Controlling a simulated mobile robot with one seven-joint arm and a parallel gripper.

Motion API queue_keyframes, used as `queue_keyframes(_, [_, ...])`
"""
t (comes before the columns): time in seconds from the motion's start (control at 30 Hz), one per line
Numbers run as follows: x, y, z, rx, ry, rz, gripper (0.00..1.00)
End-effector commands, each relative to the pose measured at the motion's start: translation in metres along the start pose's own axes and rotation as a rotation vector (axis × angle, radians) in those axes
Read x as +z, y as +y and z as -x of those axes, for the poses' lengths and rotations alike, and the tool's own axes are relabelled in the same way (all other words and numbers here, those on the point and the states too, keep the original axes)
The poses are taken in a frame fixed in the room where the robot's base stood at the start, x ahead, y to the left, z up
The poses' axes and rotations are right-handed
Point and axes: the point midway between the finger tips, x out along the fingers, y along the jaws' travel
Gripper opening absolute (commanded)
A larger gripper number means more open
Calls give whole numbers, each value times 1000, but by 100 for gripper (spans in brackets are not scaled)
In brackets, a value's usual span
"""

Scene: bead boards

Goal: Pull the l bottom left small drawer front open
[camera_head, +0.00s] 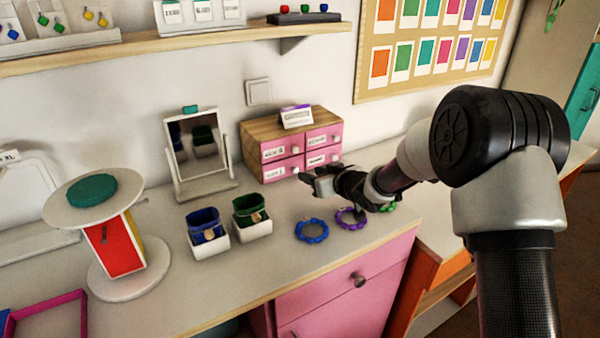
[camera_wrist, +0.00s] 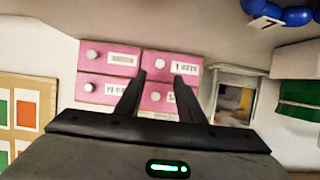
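A small wooden box with a grid of pink drawer fronts stands on the counter against the wall. The bottom left small drawer front (camera_head: 277,172) is pink with a white label and a round white knob (camera_head: 296,170); it looks closed. In the wrist view, which is upside down, that drawer front (camera_wrist: 188,68) is at the upper right, with its knob (camera_wrist: 160,66) just beyond the fingertips. My gripper (camera_head: 308,178) is in front of the box, close to this drawer. In the wrist view my gripper (camera_wrist: 160,82) has its fingers apart with nothing held between them.
A mirror (camera_head: 197,155) stands left of the box. Two white bins with blue (camera_head: 205,222) and green (camera_head: 249,208) liners stand in front of it. Blue (camera_head: 311,231) and purple (camera_head: 350,219) bead rings lie below my gripper. A larger pink drawer (camera_head: 345,285) is under the counter.

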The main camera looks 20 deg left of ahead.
Motion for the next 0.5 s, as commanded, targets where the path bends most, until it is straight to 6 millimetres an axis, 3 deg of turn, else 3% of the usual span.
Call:
queue_keyframes(0.2, [1,0,-48,-1,-1,-1,35])
queue_keyframes(0.5, [0,0,-83,0,0,0,35])
